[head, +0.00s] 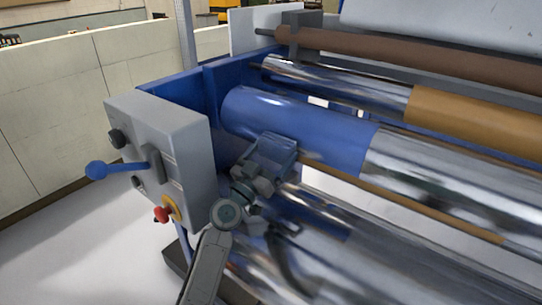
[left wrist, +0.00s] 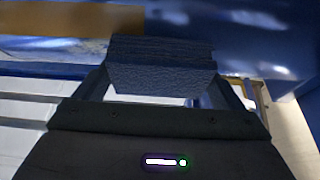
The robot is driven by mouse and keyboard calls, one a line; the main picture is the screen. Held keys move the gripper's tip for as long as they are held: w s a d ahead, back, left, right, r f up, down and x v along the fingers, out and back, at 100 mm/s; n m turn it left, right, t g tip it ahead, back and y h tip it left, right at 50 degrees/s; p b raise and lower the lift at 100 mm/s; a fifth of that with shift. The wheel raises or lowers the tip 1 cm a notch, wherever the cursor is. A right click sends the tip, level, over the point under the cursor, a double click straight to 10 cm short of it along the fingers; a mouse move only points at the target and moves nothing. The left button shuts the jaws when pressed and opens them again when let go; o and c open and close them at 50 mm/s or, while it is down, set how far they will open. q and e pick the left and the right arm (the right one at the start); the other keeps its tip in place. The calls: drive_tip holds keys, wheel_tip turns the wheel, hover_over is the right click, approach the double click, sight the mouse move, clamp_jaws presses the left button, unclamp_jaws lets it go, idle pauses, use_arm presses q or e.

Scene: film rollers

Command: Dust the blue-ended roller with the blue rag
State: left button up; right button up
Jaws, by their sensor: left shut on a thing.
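The blue-ended roller (head: 300,122) lies across the machine in the head view, with a glossy blue left end and a chrome body to the right. My left gripper (head: 270,157) is at the near lower side of the blue end. It is shut on the blue rag (left wrist: 160,65), which is a folded dark blue block between the fingers in the left wrist view. The rag is close against the blue end; I cannot tell whether they touch. The glossy blue surface (left wrist: 245,22) fills the upper right of the wrist view. My right gripper is not in view.
A grey control box (head: 160,150) with a blue-knobbed lever (head: 97,170) and a red button (head: 161,214) stands left of my arm. More chrome rollers (head: 350,245) lie below. A tan-and-chrome roller (head: 470,120) and a brown one (head: 400,55) are behind.

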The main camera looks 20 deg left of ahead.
use_arm(q)
drive_tip(key=shift+w+d+b, duration=0.2)
drive_tip(key=shift+w+b, duration=0.15)
drive_tip(key=shift+w, duration=0.3)
